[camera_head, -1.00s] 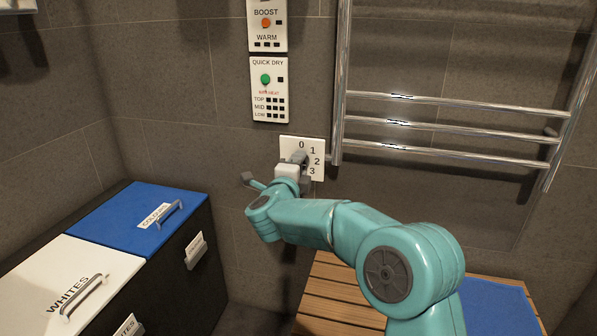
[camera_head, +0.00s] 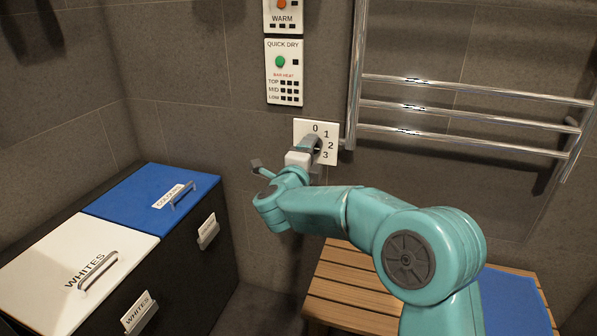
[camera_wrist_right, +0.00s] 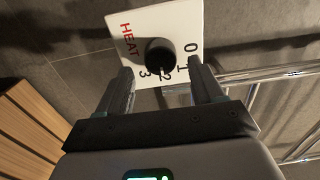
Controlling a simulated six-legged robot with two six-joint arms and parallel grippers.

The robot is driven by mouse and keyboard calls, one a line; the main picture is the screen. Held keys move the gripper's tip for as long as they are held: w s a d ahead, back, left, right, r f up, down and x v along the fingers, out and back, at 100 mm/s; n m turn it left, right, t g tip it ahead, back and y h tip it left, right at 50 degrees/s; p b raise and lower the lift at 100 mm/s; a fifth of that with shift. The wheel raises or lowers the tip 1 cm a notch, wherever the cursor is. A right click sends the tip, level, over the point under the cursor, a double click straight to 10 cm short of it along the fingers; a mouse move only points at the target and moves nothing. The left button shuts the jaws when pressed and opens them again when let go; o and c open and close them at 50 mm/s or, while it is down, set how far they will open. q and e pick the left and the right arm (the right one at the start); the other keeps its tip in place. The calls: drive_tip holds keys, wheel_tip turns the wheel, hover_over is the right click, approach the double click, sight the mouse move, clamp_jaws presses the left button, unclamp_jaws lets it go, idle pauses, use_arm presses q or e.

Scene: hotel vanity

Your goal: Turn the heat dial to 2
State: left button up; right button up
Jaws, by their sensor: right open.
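The heat dial is a round black knob (camera_wrist_right: 160,57) on a white plate (camera_head: 325,156) marked HEAT and 0, 1, 2, 3, mounted on the wall. In the right wrist view the knob lies ahead of my open right gripper (camera_wrist_right: 160,68), with one finger to each side of it. I cannot tell whether the fingers touch it. The number the knob points to is not clear. In the head view my right gripper (camera_head: 313,144) is in front of the plate and hides the knob and the word HEAT. My left gripper is not in view.
A chrome towel rail (camera_head: 470,118) hangs just right of the plate. A quick-dry panel (camera_head: 284,72) is on the wall above. A wooden slatted bench (camera_head: 345,285) stands below. Blue (camera_head: 140,195) and white (camera_head: 60,250) lidded bins are at left.

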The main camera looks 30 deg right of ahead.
drive_tip(key=p+v, duration=0.1)
drive_tip(key=v, duration=1.3)
drive_tip(key=shift+p, duration=0.35)
drive_tip(key=shift+s, duration=0.1)
drive_tip(key=a+f+n+y, duration=0.25)
drive_tip(key=f+n, duration=0.25)
drive_tip(key=f, duration=0.4)
drive_tip(key=a+f+n+y, duration=0.2)
drive_tip(key=f+n+y, duration=0.25)
drive_tip(key=f, duration=0.35)
drive_tip(key=a+f+n+y, duration=0.25)
drive_tip(key=f+n, duration=0.25)
drive_tip(key=f, duration=0.4)
drive_tip(key=s+a+f+n+g+y, duration=0.2)
drive_tip(key=s+f+n+g+y, duration=0.1)
drive_tip(key=s+f, duration=0.3)
drive_tip(key=s+a+f+n+g+y, duration=0.25)
drive_tip(key=s+f+n, duration=0.2)
drive_tip(key=f, duration=0.25)
drive_tip(key=s+a+f+n+g+y, duration=0.1)
drive_tip(key=s+a+f+n+g, duration=0.15)
drive_tip(key=s, duration=0.55)
drive_tip(key=s+a+f+n+g+y, duration=0.1)
drive_tip(key=s+a+f+g+y, duration=0.2)
drive_tip(key=s, duration=0.5)
wheel_tip(320, 180, up, 29)
drive_tip(key=d+h+p, duration=0.1)
drive_tip(key=p, duration=2.8)
drive_tip(key=shift+w+p, duration=0.25)
drive_tip(key=shift+p, duration=0.05)
